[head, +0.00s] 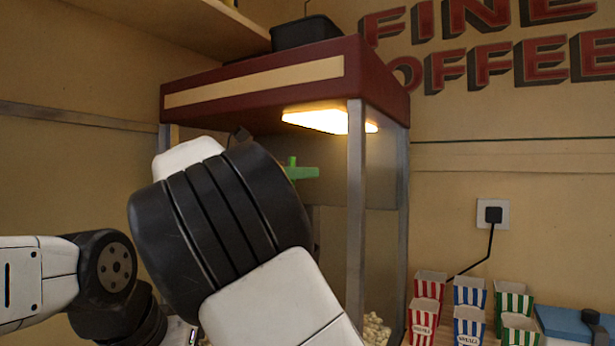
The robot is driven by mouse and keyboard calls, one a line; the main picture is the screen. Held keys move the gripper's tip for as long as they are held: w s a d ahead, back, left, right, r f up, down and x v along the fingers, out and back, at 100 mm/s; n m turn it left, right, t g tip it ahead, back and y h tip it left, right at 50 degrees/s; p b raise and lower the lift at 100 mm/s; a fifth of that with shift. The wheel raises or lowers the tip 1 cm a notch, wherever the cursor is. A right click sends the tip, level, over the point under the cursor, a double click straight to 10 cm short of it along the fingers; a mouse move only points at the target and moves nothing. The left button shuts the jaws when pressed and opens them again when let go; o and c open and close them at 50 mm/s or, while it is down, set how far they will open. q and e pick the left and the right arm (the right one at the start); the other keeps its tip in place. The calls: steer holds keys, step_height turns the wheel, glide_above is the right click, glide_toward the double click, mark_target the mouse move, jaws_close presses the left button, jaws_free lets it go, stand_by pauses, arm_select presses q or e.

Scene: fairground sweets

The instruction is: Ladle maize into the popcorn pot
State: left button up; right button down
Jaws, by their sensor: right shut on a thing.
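The popcorn machine (355,210) has a dark red top, metal posts and a lit lamp under its roof. My right arm crosses in front of it and hides most of its inside. My right gripper (288,166) is almost wholly behind that arm, inside the machine under the lamp. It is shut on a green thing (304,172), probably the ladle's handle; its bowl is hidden. The popcorn pot and the maize cannot be seen. My left arm comes in at lower left, and its gripper does not show.
Popcorn (375,330) lies low in the machine. Striped popcorn boxes (468,310) in red, blue and green stand to its right. A blue-topped thing (570,322) is at the right edge. A black bin (305,32) sits on the machine's roof. The machine's posts and roof edge stand close to my arm.

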steer(key=s+a, duration=0.9)
steer(key=s, duration=0.5)
steer(key=shift+s+a, duration=0.2)
steer(key=shift+a, duration=0.15)
